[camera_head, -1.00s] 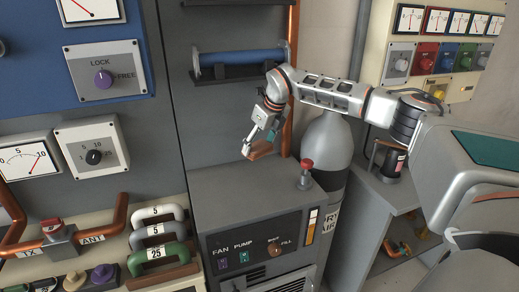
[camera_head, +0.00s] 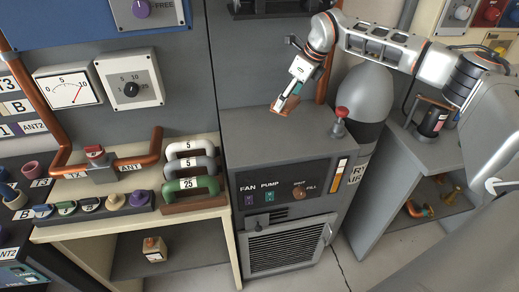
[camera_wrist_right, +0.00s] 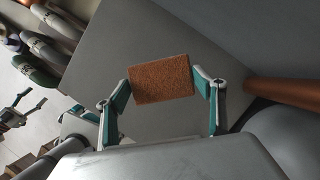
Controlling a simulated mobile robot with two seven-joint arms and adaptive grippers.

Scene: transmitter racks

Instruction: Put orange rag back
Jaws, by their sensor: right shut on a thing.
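The orange rag (camera_wrist_right: 161,78) is a rough brown-orange rectangle held between the two teal-lined fingers of my right gripper (camera_wrist_right: 163,90) in the wrist view. In the head view the right gripper (camera_head: 284,104) points down over the back of the grey cabinet top (camera_head: 262,133). The rag (camera_head: 281,110) shows only small there, at the fingertips, close to the surface. I cannot tell whether it touches the top. My left gripper (camera_wrist_right: 22,110) shows small at the left of the wrist view, its fingers apart and empty. It is not in the head view.
A red-knobbed post (camera_head: 340,122) stands on the cabinet top, right of the gripper. A vertical copper pipe (camera_head: 322,84) and a grey cylinder (camera_head: 362,100) are behind it. A rack of labelled handles (camera_head: 192,172) is to the left. The front cabinet top is clear.

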